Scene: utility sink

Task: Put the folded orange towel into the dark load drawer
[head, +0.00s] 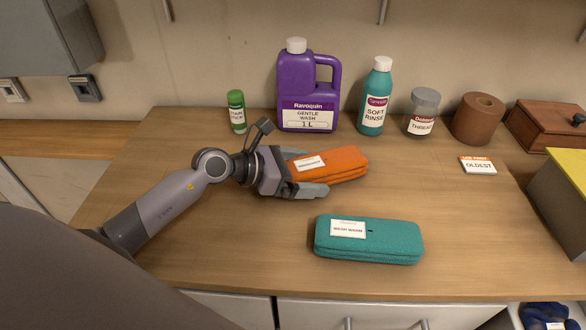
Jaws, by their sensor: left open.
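The folded orange towel (345,164) lies on the wooden counter, with a white label on its top. My left gripper (312,174) is at the towel's left end, its fingers spread on either side of that end. The jaws are open, and part of the towel's left end is hidden by the gripper. I cannot tell whether a finger touches the towel. My right gripper is not in view. I cannot make out a dark load drawer for certain in this view.
A folded teal towel (385,243) lies in front of the orange one. A purple jug (300,85), green stick (236,112), teal bottle (375,95), grey-lidded jar (422,110), brown roll (478,118) and wooden box (545,128) line the back. A label card (478,166) lies right; the counter between is clear.

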